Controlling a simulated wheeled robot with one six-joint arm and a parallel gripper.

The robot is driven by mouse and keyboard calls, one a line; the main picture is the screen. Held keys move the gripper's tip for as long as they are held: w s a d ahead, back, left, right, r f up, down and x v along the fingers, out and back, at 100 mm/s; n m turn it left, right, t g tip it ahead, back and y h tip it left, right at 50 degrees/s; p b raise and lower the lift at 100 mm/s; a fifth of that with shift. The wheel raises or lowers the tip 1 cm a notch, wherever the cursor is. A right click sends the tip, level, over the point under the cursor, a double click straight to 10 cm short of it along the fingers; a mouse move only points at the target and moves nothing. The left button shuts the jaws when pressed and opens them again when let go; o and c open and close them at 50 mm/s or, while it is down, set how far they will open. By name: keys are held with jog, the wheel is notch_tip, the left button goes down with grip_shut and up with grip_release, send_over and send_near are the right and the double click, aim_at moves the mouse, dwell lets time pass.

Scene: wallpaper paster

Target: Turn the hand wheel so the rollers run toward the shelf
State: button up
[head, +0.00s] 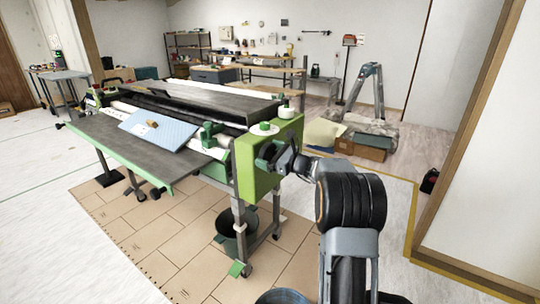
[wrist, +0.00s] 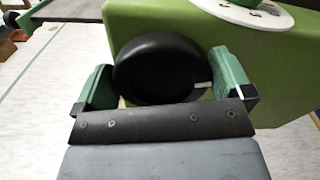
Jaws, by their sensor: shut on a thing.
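The black round hand wheel (wrist: 152,70) sits on the side of the green end housing (head: 254,178) of the wallpaper paster. My gripper (wrist: 165,78) is shut on the wheel, with one green finger on its left side and one on its right. In the head view my arm reaches from the lower right to the housing, and my gripper hides most of the wheel. The rollers are largely covered; a pale roller edge (head: 122,106) shows along the machine. The dark shelf rack (head: 188,46) stands by the back wall.
A blue patterned sheet (head: 158,130) lies on the paster's dark table (head: 120,146). A dark bucket (head: 236,232) stands under the machine. Cardboard boxes (head: 367,149) and a step ladder (head: 376,100) are behind my arm. The floor on the left is open.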

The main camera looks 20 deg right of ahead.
jog(key=n+b, duration=0.1)
jog(key=b, duration=0.1)
jog(key=n+b, duration=0.1)
jog(key=n, duration=0.1)
jog(key=n+b, duration=0.1)
jog(key=b, duration=0.1)
jog(key=shift+a+f+b, duration=0.1)
jog(key=shift+f+b, duration=0.2)
jog(key=shift+b, duration=0.05)
jog(key=n+b, duration=0.3)
jog(key=shift+s+a+r+n, duration=0.1)
jog(key=shift+n, duration=0.2)
jog(key=shift+r+b, duration=0.1)
jog(key=shift+b, duration=0.2)
jog(key=o, duration=0.5)
jog(key=shift+s, duration=0.1)
jog(key=p+v, duration=0.3)
jog(key=v, duration=1)
jog(key=shift+s+d, duration=0.25)
